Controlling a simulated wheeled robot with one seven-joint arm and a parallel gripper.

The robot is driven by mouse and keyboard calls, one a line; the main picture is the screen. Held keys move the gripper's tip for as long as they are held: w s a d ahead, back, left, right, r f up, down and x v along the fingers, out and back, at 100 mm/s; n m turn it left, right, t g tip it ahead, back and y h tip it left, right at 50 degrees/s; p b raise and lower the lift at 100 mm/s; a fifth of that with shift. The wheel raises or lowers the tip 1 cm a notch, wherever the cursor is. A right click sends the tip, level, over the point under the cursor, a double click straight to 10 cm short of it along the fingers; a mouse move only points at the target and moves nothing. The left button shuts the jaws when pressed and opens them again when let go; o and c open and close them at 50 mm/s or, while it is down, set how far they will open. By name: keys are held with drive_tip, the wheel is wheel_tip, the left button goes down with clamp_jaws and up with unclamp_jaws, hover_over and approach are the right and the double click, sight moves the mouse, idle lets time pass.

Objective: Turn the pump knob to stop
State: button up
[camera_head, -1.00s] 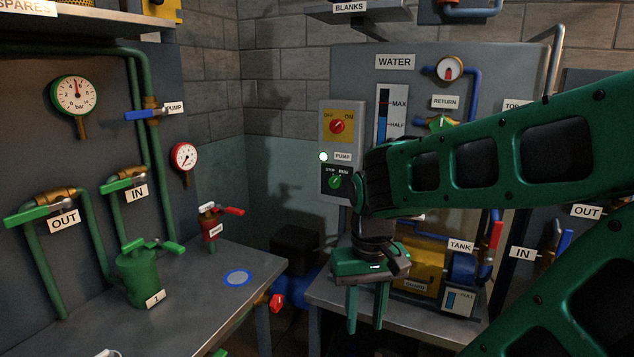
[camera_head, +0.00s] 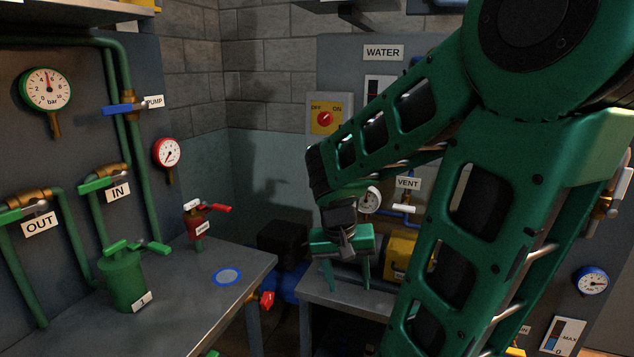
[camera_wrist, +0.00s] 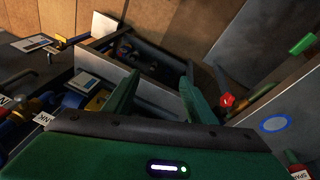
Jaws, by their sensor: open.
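The pump knob is not visible there.
A grey table (camera_head: 195,308) at left carries a green canister (camera_head: 124,282) and a red valve (camera_head: 197,232). A yellow box (camera_head: 402,257) stands on the right bench (camera_head: 340,299) beside my gripper. A dark object (camera_head: 282,241) sits in the corner gap.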

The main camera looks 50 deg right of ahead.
drive_tip(key=w+d+m+h, duration=0.3)
drive_tip(key=w+d+h, duration=0.4)
drive_tip(key=w+d, duration=0.5)
drive_tip(key=w+r+n+t+h, duration=0.3)
drive_tip(key=w+r+t+h, duration=0.4)
drive_tip(key=w+r, duration=0.55)
drive_tip(key=w+f+x, duration=0.1)
drive_tip(key=f+x, duration=0.1)
drive_tip(key=x, duration=0.8)
drive_tip(key=shift+d+f, duration=0.15)
drive_tip(key=shift+d, duration=0.1)
drive_tip(key=shift+w, duration=0.15)
drive_tip(key=c, duration=1)
